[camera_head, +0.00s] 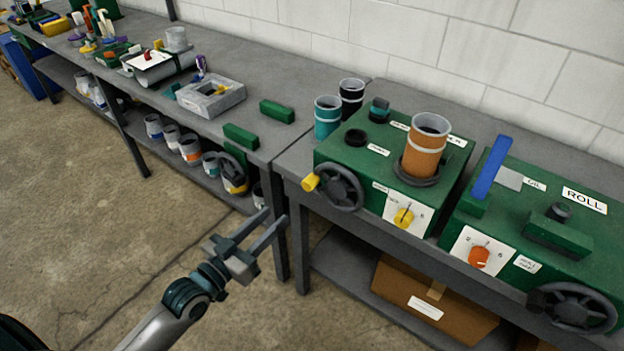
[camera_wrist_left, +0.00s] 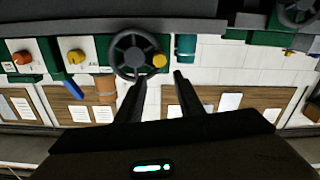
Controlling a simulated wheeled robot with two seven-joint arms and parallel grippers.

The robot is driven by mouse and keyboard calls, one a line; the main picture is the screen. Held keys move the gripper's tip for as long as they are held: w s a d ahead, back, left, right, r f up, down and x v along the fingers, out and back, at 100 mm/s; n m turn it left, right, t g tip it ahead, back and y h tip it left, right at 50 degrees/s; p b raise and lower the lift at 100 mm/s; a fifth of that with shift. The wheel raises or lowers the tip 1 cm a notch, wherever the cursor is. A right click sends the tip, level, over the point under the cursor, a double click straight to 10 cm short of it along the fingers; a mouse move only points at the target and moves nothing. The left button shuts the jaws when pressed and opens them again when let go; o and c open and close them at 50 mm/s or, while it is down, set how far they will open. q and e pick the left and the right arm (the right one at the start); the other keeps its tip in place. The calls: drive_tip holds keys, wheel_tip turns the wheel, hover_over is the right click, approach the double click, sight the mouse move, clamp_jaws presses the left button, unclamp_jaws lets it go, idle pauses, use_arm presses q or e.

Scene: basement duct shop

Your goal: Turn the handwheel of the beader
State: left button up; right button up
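A dark spoked handwheel (camera_head: 340,187) with a yellow grip knob (camera_head: 310,182) is on the front of the left green machine (camera_head: 345,148). A second dark handwheel (camera_head: 578,308) is on the right green machine, labelled ROLL; I cannot clearly read which machine is the beader. My left gripper (camera_head: 277,214) is open and empty, in front of and lower left of the yellow-knobbed wheel, apart from it. In the left wrist view the open fingers (camera_wrist_left: 159,80) point toward this handwheel (camera_wrist_left: 133,52), with the yellow knob (camera_wrist_left: 159,60) between and beyond their tips. My right gripper is not in view.
An orange pipe (camera_head: 427,145) stands on the left machine, beside teal and black cups. A blue lever (camera_head: 490,167) rises from the right machine. A cardboard box (camera_head: 430,305) is on the lower shelf. A cluttered grey bench (camera_head: 290,70) runs left; floor around my arm is clear.

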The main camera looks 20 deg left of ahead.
sight(306, 186)
use_arm(q)
drive_tip(key=p+x, duration=0.4)
drive_tip(key=x, duration=1.1)
drive_tip(key=shift+w+d, duration=0.1)
drive_tip(key=shift+w, duration=0.1)
drive_tip(key=shift+w+d, duration=0.2)
drive_tip(key=shift+w, duration=0.35)
clamp_jaws()
